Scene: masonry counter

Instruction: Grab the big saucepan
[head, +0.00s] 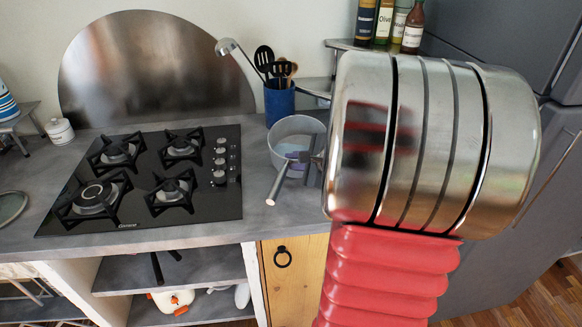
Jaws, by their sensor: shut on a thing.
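A grey saucepan (290,127) is on the right side of the counter, beside the stove, in the head view. It looks open at the top. A light metal rod (277,186) that looks like its handle points toward the front left. My gripper (308,158) is at the saucepan's near right side and looks shut on it. My large metal and red arm hides the saucepan's right part and most of the gripper. I cannot tell whether the saucepan rests on the counter or is slightly raised.
A black gas stove (150,185) fills the counter's middle. A blue utensil holder (280,103) stands close behind the saucepan, with a ladle (232,50) leaning out. Several bottles (384,22) stand on a shelf at the back right. A white jar (59,130) stands at left.

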